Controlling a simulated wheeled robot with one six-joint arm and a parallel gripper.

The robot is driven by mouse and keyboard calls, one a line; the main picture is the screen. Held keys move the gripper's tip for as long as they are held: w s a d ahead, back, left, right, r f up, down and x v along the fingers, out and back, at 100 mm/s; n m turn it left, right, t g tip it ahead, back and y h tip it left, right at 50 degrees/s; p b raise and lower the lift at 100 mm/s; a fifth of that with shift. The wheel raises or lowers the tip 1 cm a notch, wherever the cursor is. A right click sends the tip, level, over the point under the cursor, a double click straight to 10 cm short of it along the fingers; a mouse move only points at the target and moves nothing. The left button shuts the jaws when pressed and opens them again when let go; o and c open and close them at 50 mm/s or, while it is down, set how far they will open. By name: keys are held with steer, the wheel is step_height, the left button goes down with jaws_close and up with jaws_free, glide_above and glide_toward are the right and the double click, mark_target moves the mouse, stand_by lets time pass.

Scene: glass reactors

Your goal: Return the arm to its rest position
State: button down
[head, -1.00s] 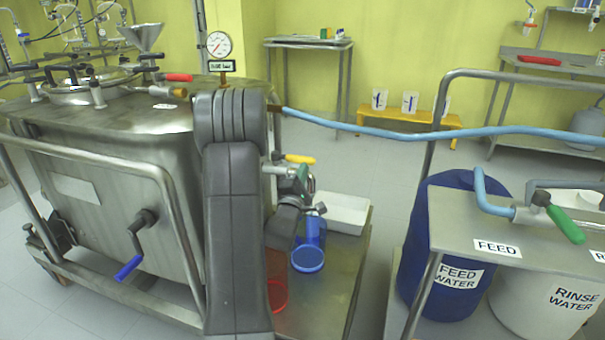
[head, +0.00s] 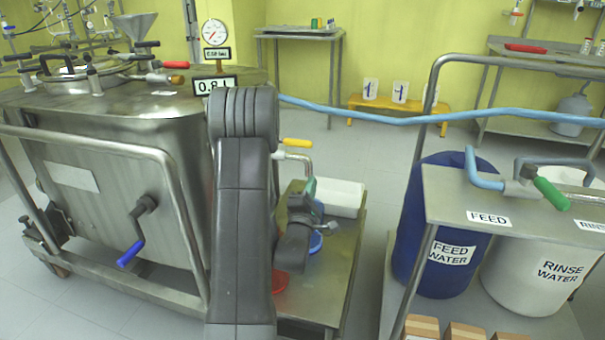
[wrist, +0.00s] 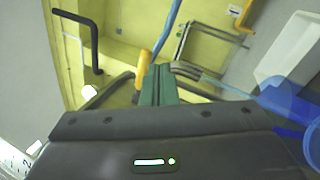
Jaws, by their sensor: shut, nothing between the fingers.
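My arm (head: 245,190) stands upright in the middle of the head view, just in front of the right side of the steel reactor (head: 130,150). My gripper (head: 313,188) is folded close beside it, by the yellow-handled valve (head: 297,143). In the wrist view my green gripper fingers (wrist: 157,88) are together with nothing between them. A blue container (head: 316,241) on the steel platform is mostly hidden behind my wrist; it also shows at the right of the wrist view (wrist: 295,105). A red container (head: 281,281) is partly hidden by my arm.
A white tray (head: 340,197) lies on the platform (head: 330,270). A light blue hose (head: 400,120) runs rightward. A cart with a blue feed water drum (head: 410,230) and a white rinse water drum (head: 520,285) stands right. Floor shows between platform and cart.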

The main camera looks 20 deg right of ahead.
steer(key=shift+s+d+f, duration=0.1)
steer(key=shift+s+f, duration=0.1)
steer(key=shift+s, duration=0.3)
steer(key=shift+s+d+f, duration=0.1)
steer(key=shift+s+f, duration=0.05)
steer(key=shift+s, duration=0.3)
